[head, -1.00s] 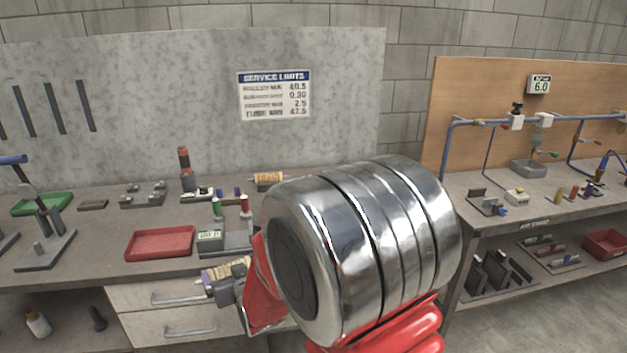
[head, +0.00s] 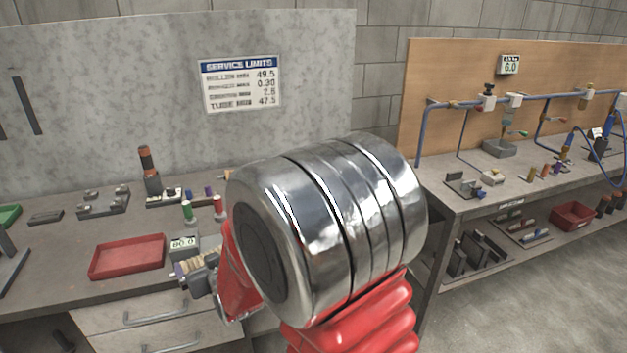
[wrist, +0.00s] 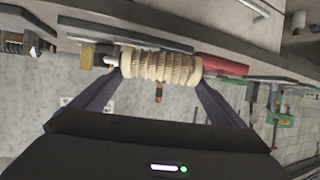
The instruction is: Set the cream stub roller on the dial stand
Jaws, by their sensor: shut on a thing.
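My gripper (wrist: 160,72) is shut on the cream stub roller (wrist: 161,67), a ribbed cylinder lying crosswise between the fingers in the wrist view. In the head view the roller (head: 190,267) shows at the lower left of my arm, with my gripper (head: 197,275) around it, over the bench's front part. A grey block with a small display (head: 184,243) stands just behind it and looks like part of the dial stand. My arm hides much of what lies to its right.
A red tray (head: 127,257) lies left of the display block. Green (head: 187,210) and red (head: 219,207) upright pieces stand behind. A grey block set (head: 103,201) is farther back. A second bench (head: 520,190) stands right, with open floor before it.

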